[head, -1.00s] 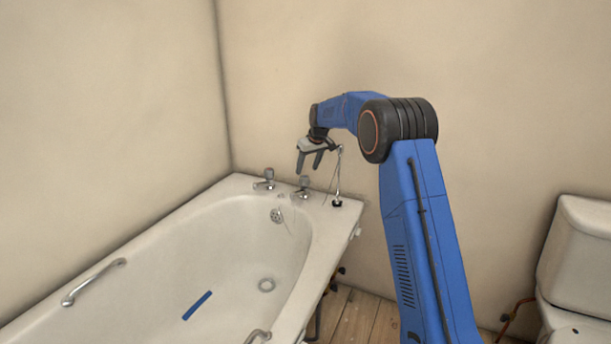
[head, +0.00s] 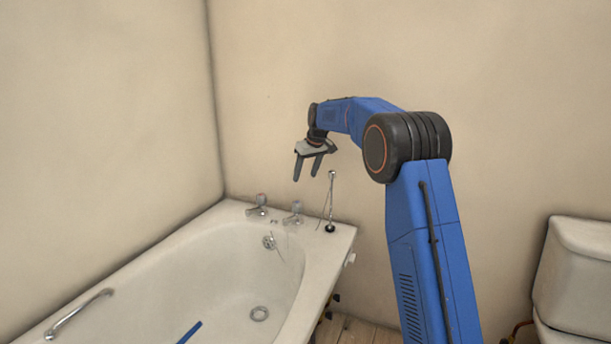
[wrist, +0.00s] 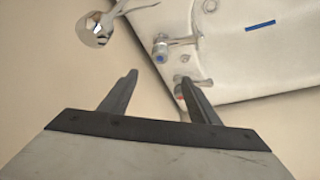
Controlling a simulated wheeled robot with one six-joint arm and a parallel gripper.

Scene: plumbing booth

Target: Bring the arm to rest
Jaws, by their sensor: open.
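My gripper (head: 308,171) hangs from my blue arm above the tap end of the bathtub. Its two fingers are apart with nothing between them. In the wrist view my gripper (wrist: 158,95) also shows open and empty, with the taps and tub beyond it. My arm is bent, reaching leftward in front of the back wall.
The white bathtub (head: 343,241) has two taps, one (head: 259,206) left and one (head: 294,214) right. A thin upright rod with a ball top (head: 331,200) stands on the tub corner. A blue strip (head: 190,332) lies in the tub. A toilet (head: 580,270) stands right.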

